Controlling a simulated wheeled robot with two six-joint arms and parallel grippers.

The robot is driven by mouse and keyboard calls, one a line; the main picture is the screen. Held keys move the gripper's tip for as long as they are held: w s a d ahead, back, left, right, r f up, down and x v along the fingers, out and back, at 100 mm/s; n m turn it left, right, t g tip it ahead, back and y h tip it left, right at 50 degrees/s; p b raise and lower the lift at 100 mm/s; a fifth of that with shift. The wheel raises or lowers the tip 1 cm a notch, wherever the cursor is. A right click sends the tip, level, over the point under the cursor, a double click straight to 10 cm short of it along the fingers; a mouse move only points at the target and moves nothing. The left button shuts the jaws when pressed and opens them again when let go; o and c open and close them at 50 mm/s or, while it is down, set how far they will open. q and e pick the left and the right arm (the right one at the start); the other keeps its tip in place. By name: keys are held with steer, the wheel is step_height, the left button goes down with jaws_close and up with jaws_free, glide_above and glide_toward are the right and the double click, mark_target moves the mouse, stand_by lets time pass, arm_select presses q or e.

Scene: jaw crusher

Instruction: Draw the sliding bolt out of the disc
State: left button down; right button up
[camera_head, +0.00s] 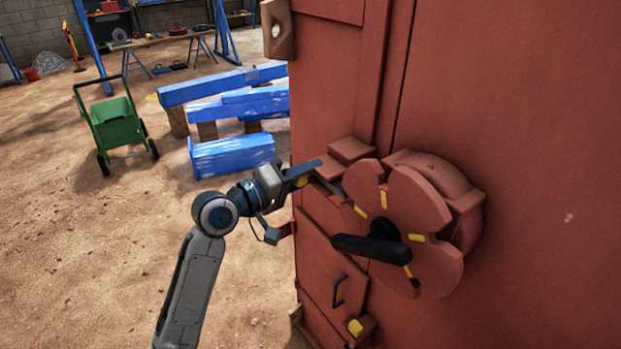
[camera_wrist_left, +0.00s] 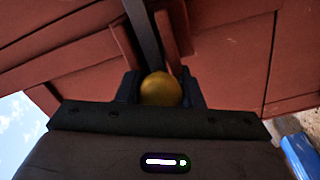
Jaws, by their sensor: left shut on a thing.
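The red notched disc (camera_head: 412,205) stands on the side of the red crusher housing, with yellow marks and a black handle (camera_head: 372,248) across it. The sliding bolt is a grey bar (camera_wrist_left: 143,32) with a yellow ball knob (camera_wrist_left: 160,90) at its end. In the head view the knob (camera_head: 301,182) shows just left of the disc, partly covered by my gripper. My left gripper (camera_head: 298,174) is shut on the knob, with a finger on each side of it in the wrist view. The disc end of the bolt is hidden. My right gripper is not in view.
The red housing (camera_head: 540,120) fills the right side. A red block (camera_head: 350,150) sits just above the bolt. Below are a small door with a black pull (camera_head: 338,291) and a yellow knob (camera_head: 355,327). Blue beams (camera_head: 232,153) and a green cart (camera_head: 113,123) stand farther back. Left ground is open.

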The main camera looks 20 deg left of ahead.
arm_select(q)
steer(key=shift+w+a+r, duration=0.1)
steer(key=shift+w+a, duration=0.7)
steer(key=shift+a, duration=0.25)
steer(key=c, duration=1.2)
jaws_free()
steer(key=shift+o, duration=1)
steer(key=shift+w+a, duration=0.1)
steer(key=shift+a, duration=0.1)
steer(key=b+v, duration=0.3)
steer(key=v, duration=0.7)
steer(key=shift+s+a+b, duration=0.25)
steer(key=shift+b, duration=0.15)
